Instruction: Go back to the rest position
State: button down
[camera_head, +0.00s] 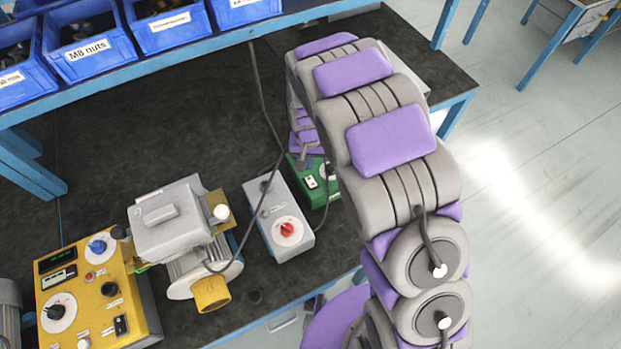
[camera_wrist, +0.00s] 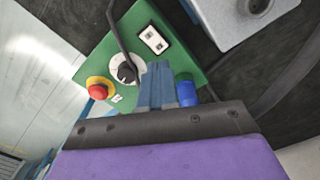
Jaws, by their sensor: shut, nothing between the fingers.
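In the wrist view my gripper (camera_wrist: 158,72) shows its two blue-grey fingers pressed together with nothing between them. The fingers are seen over the face of a green control box (camera_wrist: 188,50), near its black knob on a white dial (camera_wrist: 126,68). I cannot tell whether they touch the box. A red button on a yellow base (camera_wrist: 99,89) and a white switch plate (camera_wrist: 153,40) are on the same box. In the head view the green box (camera_head: 318,190) is partly hidden by my arm, which reaches over the right part of the bench.
Left of the green box stand a grey box with a red knob (camera_head: 287,229), a motor blower (camera_head: 172,228) and a yellow control panel (camera_head: 92,292). Blue bins (camera_head: 88,49) sit on a shelf above. Black cables hang over the bench. Floor at the right (camera_head: 540,190) is clear.

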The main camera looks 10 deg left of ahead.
jog(key=shift+r, duration=0.3)
jog(key=s+d+r+m, duration=0.1)
jog(key=s+d+r, duration=0.4)
jog(key=d+r, duration=0.25)
jog(key=s+d+r, duration=0.5)
jog(key=d+r, duration=0.2)
jog(key=r, duration=0.1)
jog(key=s+d+r, duration=0.2)
jog(key=s+d, duration=0.1)
jog(key=s, duration=0.4)
jog(key=s+d+r+g, duration=0.1)
jog(key=s+d+r, duration=0.1)
jog(key=s, duration=0.5)
jog(key=s+d+r, duration=0.3)
jog(key=s, duration=0.4)
jog(key=shift+d+g, duration=0.3)
jog(key=shift+g, duration=0.1)
jog(key=shift+w, duration=0.1)
